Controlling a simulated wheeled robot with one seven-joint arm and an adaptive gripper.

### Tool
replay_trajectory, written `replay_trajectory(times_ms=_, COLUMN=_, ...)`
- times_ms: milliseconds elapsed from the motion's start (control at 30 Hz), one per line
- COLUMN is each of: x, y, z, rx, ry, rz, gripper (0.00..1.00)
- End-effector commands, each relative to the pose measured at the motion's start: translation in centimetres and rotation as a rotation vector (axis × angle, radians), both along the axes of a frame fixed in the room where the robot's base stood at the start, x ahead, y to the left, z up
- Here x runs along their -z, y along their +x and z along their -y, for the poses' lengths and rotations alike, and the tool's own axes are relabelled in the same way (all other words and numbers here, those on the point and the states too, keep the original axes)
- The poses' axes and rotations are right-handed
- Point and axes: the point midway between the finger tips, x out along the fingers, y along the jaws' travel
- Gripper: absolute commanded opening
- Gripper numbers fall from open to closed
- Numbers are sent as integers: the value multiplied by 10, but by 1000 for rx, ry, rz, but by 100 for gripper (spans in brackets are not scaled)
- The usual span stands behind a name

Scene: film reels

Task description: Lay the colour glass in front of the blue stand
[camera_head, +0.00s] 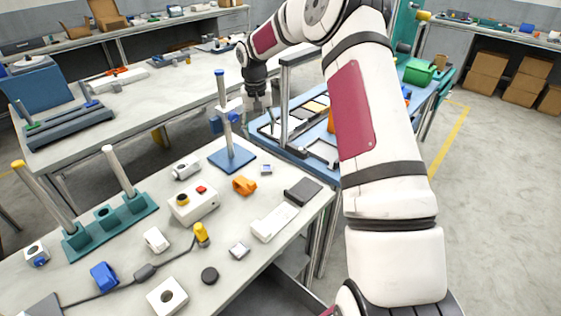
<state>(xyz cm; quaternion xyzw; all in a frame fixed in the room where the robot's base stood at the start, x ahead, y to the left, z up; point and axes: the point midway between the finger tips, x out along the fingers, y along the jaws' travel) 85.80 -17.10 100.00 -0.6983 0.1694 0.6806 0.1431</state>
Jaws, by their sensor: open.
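The blue stand (232,157) is a flat blue base with an upright grey pole that has a blue cap and a blue-and-white clamp. It stands at the back right of the near grey table. A small pale piece with a blue middle (266,169) lies just right of its base; it may be the colour glass, but it is too small to be sure. My gripper (258,104) points down beyond the stand's pole, raised and apart from both. Its fingers are small and dark in this view, and I see nothing held between them.
An orange bracket (244,185), a white box with buttons (194,203), a white block (274,222) and a small grey square piece (239,251) lie in front of the stand. A teal rack (108,226) with tall rods stands left. A blue table (322,176) adjoins at right.

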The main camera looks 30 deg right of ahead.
Motion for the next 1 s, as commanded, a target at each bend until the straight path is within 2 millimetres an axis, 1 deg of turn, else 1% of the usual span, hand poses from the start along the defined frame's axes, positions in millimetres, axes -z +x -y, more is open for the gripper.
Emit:
replay_trajectory(times_ms=33, x=-20, y=-5, z=-10, rx=-26, ry=-18, rz=10, gripper=54)
replay_trajectory(times_ms=100, x=-41, y=-15, z=-21, rx=-61, ry=-39, rz=18, gripper=54)
replay_trajectory(times_ms=267, x=-87, y=-41, z=-45, rx=-127, ry=-82, rz=39, gripper=54)
replay_trajectory(times_ms=300, x=-97, y=-48, z=-51, rx=-142, ry=-91, rz=45, gripper=54)
replay_trajectory(times_ms=367, x=-112, y=-61, z=-59, rx=-164, ry=-105, rz=53, gripper=54)
replay_trajectory(times_ms=500, x=-145, y=-91, z=-78, rx=-208, ry=-133, rz=76, gripper=54)
replay_trajectory(times_ms=567, x=-157, y=-105, z=-85, rx=-225, ry=-143, rz=86, gripper=54)
replay_trajectory(times_ms=700, x=-183, y=-141, z=-101, rx=-260, ry=-163, rz=114, gripper=54)
replay_trajectory(times_ms=833, x=-201, y=-176, z=-113, rx=-288, ry=-174, rz=142, gripper=54)
replay_trajectory(times_ms=1000, x=-218, y=-223, z=-127, rx=-322, ry=-178, rz=186, gripper=54)
